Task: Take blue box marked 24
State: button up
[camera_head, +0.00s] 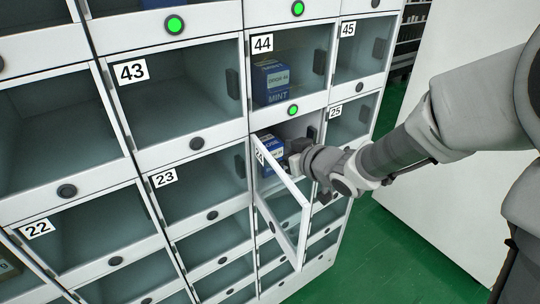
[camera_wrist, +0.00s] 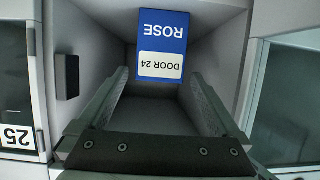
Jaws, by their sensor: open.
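The blue box marked 24 (camera_head: 270,146) stands inside the open compartment 24, below compartment 44. In the wrist view the blue box (camera_wrist: 162,30) is upside down and reads "ROSE" and "DOOR 24". The clear door of compartment 24 (camera_head: 283,205) is swung open toward me. My gripper (camera_head: 292,150) is at the compartment's mouth, to the right of the box. In the wrist view my gripper (camera_wrist: 159,78) is open, its fingers pointing into the compartment with the box ahead between their tips. Whether the fingertips overlap the box in depth I cannot tell.
Compartment 44 (camera_head: 290,60) holds another blue box (camera_head: 270,82) marked "MINT" behind its shut door. Compartments 43 (camera_head: 185,90), 23 (camera_head: 200,180) and 25 (camera_head: 348,120) look empty. The open door's frame hangs below and left of my wrist. Green floor (camera_head: 385,250) is free at the right.

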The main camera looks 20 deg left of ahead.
jog(key=b+x, duration=0.1)
jog(key=x, duration=0.1)
jog(key=b+x, duration=0.1)
jog(key=x, duration=0.1)
jog(key=shift+w+a+f, duration=0.15)
jog(key=shift+f, duration=0.2)
jog(key=shift+w+a, duration=0.15)
jog(key=shift+w, duration=0.05)
jog(key=shift+c, duration=0.3)
jog(key=c, duration=1.3)
jog(key=shift+c, duration=0.2)
jog(key=shift+r, duration=0.1)
